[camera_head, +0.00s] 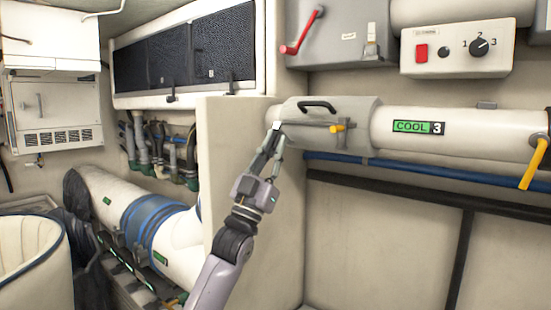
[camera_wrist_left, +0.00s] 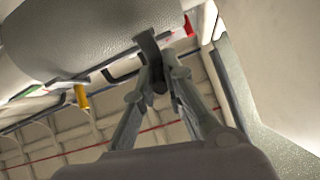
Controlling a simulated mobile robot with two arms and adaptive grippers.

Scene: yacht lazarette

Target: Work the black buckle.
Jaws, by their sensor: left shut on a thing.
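My left gripper (camera_head: 275,128) reaches up to the left end of the pale grey sleeve (camera_head: 352,113) around the white pipe. In the left wrist view my left gripper (camera_wrist_left: 160,82) is shut on a dark, narrow piece that looks like the black buckle (camera_wrist_left: 149,47). This piece comes down from the edge of the grey sleeve (camera_wrist_left: 85,35) between the fingers. In the head view the fingertips mostly hide it. I cannot tell whether its catch is open or closed. My right gripper is not in view.
A black curved handle (camera_head: 318,104) and a yellow-tipped lever (camera_head: 337,128) sit on the sleeve, close right of my gripper. The pipe bears a green "COOL 3" label (camera_head: 418,127). A beige partition (camera_head: 235,130) stands close left. A red lever (camera_head: 302,35) is above.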

